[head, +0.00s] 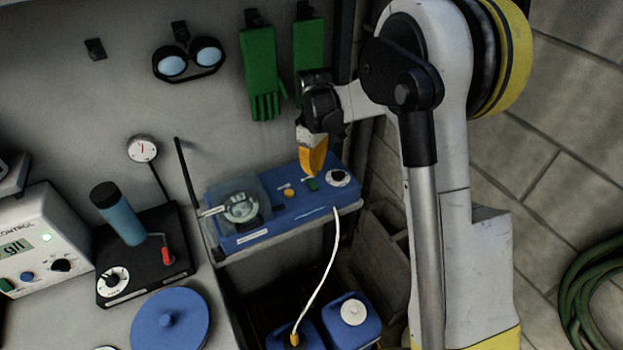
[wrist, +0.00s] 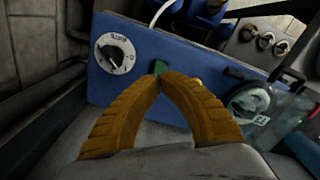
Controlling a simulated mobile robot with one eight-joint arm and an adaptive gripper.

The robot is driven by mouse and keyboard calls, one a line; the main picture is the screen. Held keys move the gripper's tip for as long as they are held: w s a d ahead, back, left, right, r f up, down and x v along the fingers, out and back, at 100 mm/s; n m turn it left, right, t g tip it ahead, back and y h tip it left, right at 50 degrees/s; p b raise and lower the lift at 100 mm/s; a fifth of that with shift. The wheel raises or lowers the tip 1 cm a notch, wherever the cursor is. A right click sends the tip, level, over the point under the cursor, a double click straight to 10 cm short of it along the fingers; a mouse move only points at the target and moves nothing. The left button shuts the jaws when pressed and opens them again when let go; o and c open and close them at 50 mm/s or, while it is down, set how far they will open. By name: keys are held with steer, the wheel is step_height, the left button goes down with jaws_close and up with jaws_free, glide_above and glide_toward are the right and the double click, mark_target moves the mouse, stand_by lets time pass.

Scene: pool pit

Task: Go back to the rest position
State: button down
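My gripper (head: 313,172) has orange fingers and hangs pointing down over a blue control box (head: 262,233) on a small shelf. In the wrist view, the fingertips (wrist: 161,76) come together with nothing visible between them. A green button or switch (wrist: 159,67) on the blue box (wrist: 205,53) shows just beyond the tips; it also shows in the head view (head: 312,184). I cannot tell whether the tips touch it. A white dial (wrist: 115,54) sits on the same panel, left of the fingers in the wrist view.
A clear dome-like part (head: 241,207) is on the box's left end. Green gloves (head: 262,72) and goggles (head: 189,61) hang on the wall behind. A black unit with a blue cylinder (head: 119,216) stands left. Blue containers (head: 350,320) are below. A coiled hose (head: 590,290) is at right.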

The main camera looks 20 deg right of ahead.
steer(key=shift+r, duration=0.65)
steer(key=shift+f, duration=0.1)
